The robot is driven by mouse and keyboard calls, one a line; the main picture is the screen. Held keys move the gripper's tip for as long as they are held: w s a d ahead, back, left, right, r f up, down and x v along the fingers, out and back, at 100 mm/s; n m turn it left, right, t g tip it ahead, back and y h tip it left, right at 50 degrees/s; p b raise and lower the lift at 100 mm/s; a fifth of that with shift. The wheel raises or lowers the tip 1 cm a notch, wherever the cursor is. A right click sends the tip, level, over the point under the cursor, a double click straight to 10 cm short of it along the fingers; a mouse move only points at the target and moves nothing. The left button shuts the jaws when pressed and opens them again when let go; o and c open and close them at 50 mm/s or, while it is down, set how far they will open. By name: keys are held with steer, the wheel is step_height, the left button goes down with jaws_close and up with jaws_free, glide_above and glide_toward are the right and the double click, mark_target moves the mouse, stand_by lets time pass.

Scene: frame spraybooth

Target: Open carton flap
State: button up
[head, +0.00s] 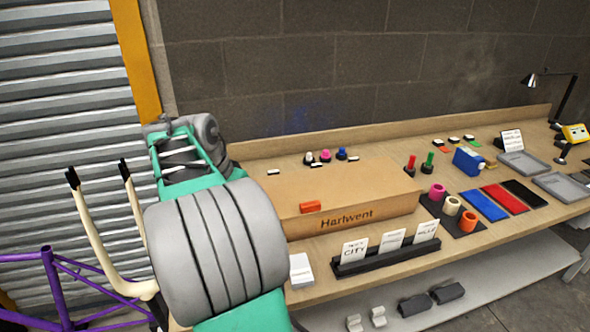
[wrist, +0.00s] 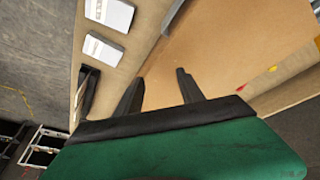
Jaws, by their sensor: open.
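The carton (head: 350,190) is a low, wide brown box marked "Hartwent" on the bench in the head view. Its top looks flat and closed, with an orange tab (head: 310,207) at the front edge. In the wrist view my gripper (wrist: 158,73) is open, its two dark fingers apart with nothing between them. A plain brown surface (wrist: 225,45) lies beyond the fingers; I cannot tell whether it is the carton or the bench. The head view shows my arm left of the carton, covering part of its left end, and no fingertips.
A black card holder (head: 385,257) with white cards stands before the carton. White stacks (head: 301,270) lie at the bench front. Small coloured knobs (head: 326,155) stand behind the carton. Coloured rolls (head: 452,206), mats and trays fill the right. A cream fork (head: 95,235) and purple frame (head: 60,290) stand left.

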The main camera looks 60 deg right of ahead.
mark_target(310, 204)
steer(key=s+d+r+m+g+p, duration=0.2)
steer(key=s+d+m, duration=0.7)
steer(key=d, duration=0.3)
steer(key=shift+y, duration=0.3)
steer(key=x, duration=0.2)
steer(key=b+x, duration=0.1)
steer(key=x, duration=0.2)
steer(key=s+b+x, duration=0.1)
steer(key=x, duration=0.1)
steer(key=shift+d+f, duration=0.15)
steer(key=shift+d, duration=0.05)
jaws_close()
